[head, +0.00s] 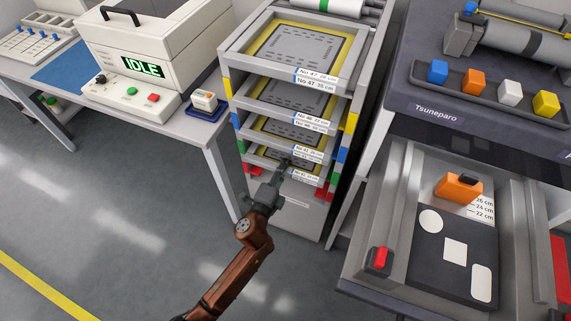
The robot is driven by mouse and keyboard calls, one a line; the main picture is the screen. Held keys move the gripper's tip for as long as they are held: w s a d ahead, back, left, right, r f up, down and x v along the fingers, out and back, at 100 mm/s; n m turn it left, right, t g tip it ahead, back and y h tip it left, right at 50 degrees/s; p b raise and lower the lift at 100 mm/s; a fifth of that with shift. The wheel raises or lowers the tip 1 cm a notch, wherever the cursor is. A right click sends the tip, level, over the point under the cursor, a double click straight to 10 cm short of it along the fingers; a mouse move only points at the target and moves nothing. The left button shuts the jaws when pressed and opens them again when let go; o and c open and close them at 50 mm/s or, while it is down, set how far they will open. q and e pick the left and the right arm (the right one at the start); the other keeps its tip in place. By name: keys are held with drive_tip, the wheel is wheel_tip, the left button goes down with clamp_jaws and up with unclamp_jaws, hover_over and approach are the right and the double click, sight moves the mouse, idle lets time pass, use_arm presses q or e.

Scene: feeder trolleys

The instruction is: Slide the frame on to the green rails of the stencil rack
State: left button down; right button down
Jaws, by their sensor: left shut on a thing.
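The stencil rack (297,209) stands in the middle, with coloured rail ends in pairs: yellow, blue, green and red from top to bottom. The green rail ends show at the left (241,146) and right (335,177). Several grey frames with yellow-edged stencils sit in the rack. My left gripper (284,172) is shut on the front edge of the lowest frame (262,163). That frame lies at about the green level, above the red rail ends, and mostly inside the rack. Frames above hide its rear, so I cannot tell whether it rests on the rails. My right gripper is out of view.
A bench with an IDLE machine (140,65) is at left. The floor in front of the rack is clear except for my arm.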

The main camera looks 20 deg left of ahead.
use_arm(q)
drive_tip(key=c, duration=1.9)
unclamp_jaws()
drive_tip(key=shift+o, duration=0.8)
drive_tip(key=shift+o, duration=0.7)
drive_tip(key=o, duration=0.8)
drive_tip(key=shift+o, duration=0.4)
